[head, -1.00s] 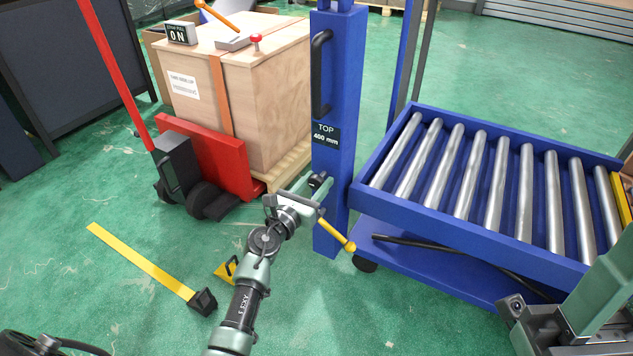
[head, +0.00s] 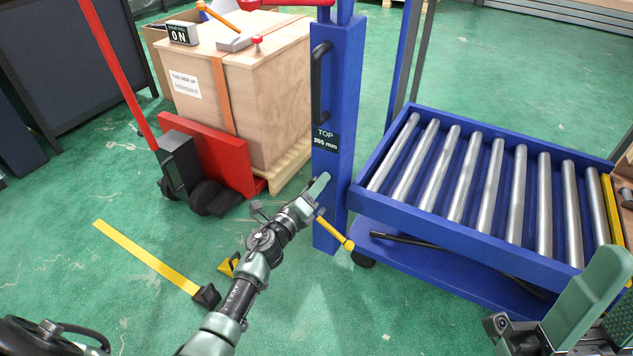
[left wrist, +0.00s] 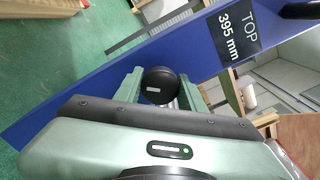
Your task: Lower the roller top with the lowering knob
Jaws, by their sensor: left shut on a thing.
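The roller top (head: 452,224) is a blue frame of steel rollers at the right, joined to a blue column (head: 338,80). The column's label (left wrist: 236,36) reads "TOP 395 mm" in the left wrist view. The lowering knob (left wrist: 160,84) is black and round, low on the column face, between the fingers of my left gripper (left wrist: 161,92). In the head view, my left gripper (head: 318,190) is at the column, shut on the knob, and hides it. My right gripper (head: 585,310) is at the lower right, away from the knob; its finger gap is unclear.
A yellow-tipped lever (head: 335,232) sticks out just below my left gripper. A red pallet truck (head: 208,148) with a wooden crate (head: 280,80) stands left of the column. A yellow floor strip (head: 145,256) lies at the left.

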